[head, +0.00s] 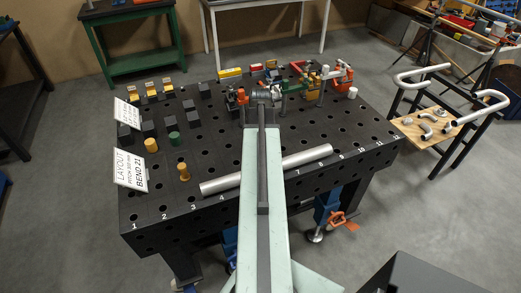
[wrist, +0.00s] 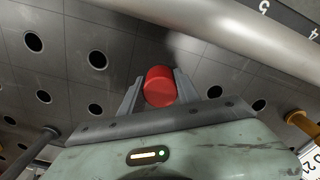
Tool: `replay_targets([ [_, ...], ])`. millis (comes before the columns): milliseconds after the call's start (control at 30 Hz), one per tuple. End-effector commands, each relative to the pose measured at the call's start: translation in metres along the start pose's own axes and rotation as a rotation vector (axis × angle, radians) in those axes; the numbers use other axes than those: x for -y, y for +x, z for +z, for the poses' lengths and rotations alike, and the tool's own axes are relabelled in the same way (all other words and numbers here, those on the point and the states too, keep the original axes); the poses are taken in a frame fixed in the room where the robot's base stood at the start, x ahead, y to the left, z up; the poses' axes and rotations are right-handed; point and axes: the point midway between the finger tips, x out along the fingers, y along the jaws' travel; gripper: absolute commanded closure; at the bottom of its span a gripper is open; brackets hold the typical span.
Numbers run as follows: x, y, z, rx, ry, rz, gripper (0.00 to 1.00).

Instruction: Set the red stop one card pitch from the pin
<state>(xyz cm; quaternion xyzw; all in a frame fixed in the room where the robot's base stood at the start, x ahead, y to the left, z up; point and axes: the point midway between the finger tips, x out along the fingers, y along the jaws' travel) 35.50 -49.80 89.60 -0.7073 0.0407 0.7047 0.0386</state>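The red stop (wrist: 160,87) is a short red cylinder between the two grey fingers of my gripper (wrist: 159,90) in the wrist view. The fingers appear closed against its sides, with the perforated table behind. In the head view my gripper (head: 265,94) is over the far middle of the table, and I cannot make out the stop there. An orange pin (head: 184,172) stands near the front left, with another orange pin (head: 151,145) and a green one (head: 174,138) behind it. The layout card (head: 130,170) reads "BEND 21"; its pitch figure is too small to read surely.
A long silver tube (head: 222,184) lies along the table's (head: 180,205) numbered front edge, passing under my arm. Dark blocks (head: 190,105) stand at left. Clamps and tools (head: 335,75) crowd the back right. The right front of the table is clear.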

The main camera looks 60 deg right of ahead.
Motion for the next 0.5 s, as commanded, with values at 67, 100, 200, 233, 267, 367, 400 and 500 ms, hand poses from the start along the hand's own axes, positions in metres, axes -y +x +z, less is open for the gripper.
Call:
replay_targets([
  [67,0.0011,0.0014,0.0016,0.004,0.000,-0.003,0.42],
  [100,0.0010,0.0014,0.0015,0.004,0.000,-0.003,0.36],
  [200,0.0009,0.0013,0.0013,0.004,0.000,-0.002,0.36],
  [233,0.0009,0.0012,0.0012,0.003,0.000,-0.002,0.36],
  [267,0.0009,0.0012,0.0012,0.003,0.000,-0.002,0.36],
  [367,0.0008,0.0011,0.0011,0.003,0.000,-0.002,0.36],
  [400,0.0007,0.0005,0.0010,0.003,0.000,-0.002,0.36],
  [500,0.0007,-0.0049,0.0010,0.003,0.000,-0.002,0.36],
])
